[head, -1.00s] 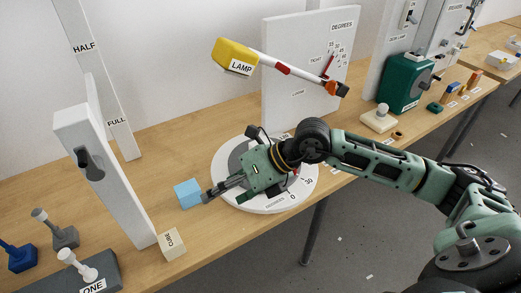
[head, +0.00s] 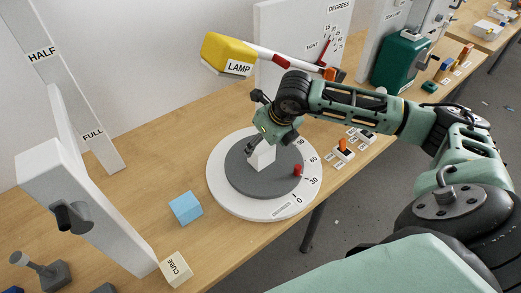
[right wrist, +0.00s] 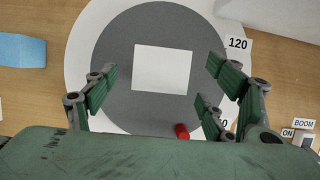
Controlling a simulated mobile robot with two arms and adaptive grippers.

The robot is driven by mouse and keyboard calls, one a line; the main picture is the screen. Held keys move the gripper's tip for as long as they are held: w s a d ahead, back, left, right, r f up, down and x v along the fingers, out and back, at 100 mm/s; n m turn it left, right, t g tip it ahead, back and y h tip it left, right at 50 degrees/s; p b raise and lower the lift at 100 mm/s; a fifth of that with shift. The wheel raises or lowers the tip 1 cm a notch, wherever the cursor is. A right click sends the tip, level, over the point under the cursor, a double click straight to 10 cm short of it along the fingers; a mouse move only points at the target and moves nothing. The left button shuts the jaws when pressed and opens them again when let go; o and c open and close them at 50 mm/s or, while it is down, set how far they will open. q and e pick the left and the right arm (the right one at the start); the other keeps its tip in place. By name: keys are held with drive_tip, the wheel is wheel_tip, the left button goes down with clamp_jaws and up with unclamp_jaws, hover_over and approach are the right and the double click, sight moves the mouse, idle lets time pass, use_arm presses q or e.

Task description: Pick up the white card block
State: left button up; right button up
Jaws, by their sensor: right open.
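The white card block (head: 263,158) stands on the dark grey disc of the round turntable (head: 222,195). In the right wrist view the white card block (right wrist: 163,68) shows as a plain white square in the upper middle, between my spread fingers. My right gripper (head: 254,148) is just above the block in the head view, pointing down, its body hiding the block's upper part. Its fingers are open, with a gap on both sides of the block. Whether they reach down beside it I cannot tell. My left gripper is not in view.
A red peg (head: 297,170) stands on the disc near the block. A blue cube (head: 186,208) and a cream block labelled CUBE (head: 176,269) lie to the left. The yellow lamp (head: 228,53) on its boom hangs behind my gripper. Small switches (head: 343,150) stand right of the turntable.

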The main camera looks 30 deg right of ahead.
sight(262, 145)
drive_tip(key=p+x, duration=0.1)
drive_tip(key=x, duration=0.3)
drive_tip(key=shift+s, duration=0.1)
drive_tip(key=shift+f, duration=0.25)
drive_tip(key=shift+c, duration=0.4)
drive_tip(key=c, duration=0.9)
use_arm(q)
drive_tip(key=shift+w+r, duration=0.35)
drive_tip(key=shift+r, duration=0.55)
use_arm(e)
drive_tip(key=shift+r, duration=0.1)
drive_tip(key=shift+r, duration=0.35)
drive_tip(key=shift+b+v, duration=0.95)
drive_tip(key=shift+v, duration=0.3)
use_arm(q)
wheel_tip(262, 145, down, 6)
drive_tip(key=b, duration=0.4)
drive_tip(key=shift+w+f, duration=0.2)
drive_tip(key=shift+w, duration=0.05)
use_arm(e)
drive_tip(key=s+d, duration=0.2)
drive_tip(key=s, duration=1.4)
drive_tip(key=shift+s+r, duration=0.2)
drive_tip(key=shift+s, duration=0.2)
